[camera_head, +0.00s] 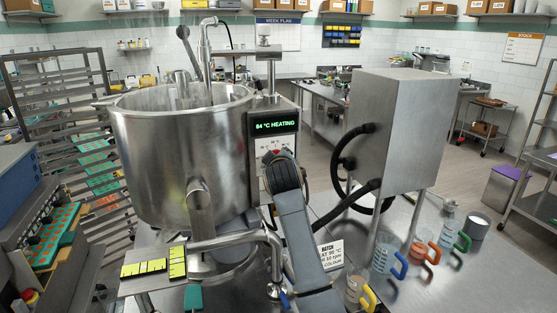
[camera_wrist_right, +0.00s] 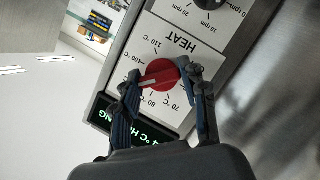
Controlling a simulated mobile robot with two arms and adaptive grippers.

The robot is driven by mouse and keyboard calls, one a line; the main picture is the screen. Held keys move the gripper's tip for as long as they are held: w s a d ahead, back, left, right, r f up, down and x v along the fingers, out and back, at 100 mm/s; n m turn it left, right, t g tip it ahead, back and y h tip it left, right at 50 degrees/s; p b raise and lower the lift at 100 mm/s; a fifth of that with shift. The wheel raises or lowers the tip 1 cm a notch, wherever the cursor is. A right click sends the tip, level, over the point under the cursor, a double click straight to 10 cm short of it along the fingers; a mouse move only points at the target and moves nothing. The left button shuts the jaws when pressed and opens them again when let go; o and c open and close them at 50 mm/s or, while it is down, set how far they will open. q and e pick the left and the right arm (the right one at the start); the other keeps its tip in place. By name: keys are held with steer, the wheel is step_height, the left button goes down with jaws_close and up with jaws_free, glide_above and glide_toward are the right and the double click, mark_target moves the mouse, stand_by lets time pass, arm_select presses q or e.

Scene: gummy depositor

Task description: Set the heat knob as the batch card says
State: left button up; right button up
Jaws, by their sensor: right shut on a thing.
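The red heat knob (camera_wrist_right: 160,76) sits on the white HEAT dial (camera_wrist_right: 188,50), upside down in the right wrist view. Its white pointer line aims at the dial's left side, between the 80 °C and 100 °C labels. My right gripper (camera_wrist_right: 163,78) is shut on the knob, one finger on each side. In the head view my right wrist covers most of the dial. The green display (camera_head: 275,125) reads what looks like 64 or 84 °C HEATING. The batch card (camera_head: 330,252) is partly hidden by my arm; it seems to read 90 °C and 10 rpm. My left gripper is not in view.
The large steel kettle (camera_head: 180,150) stands just left of the control panel. A steel cabinet (camera_head: 400,115) with black hoses stands to the right. A speed dial (camera_wrist_right: 210,3) adjoins the heat dial.

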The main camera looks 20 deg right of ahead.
steer(key=shift+f, duration=0.1)
steer(key=o, duration=1.1)
steer(key=shift+o, duration=0.2)
steer(key=v, duration=1.2)
steer(key=shift+f, duration=0.1)
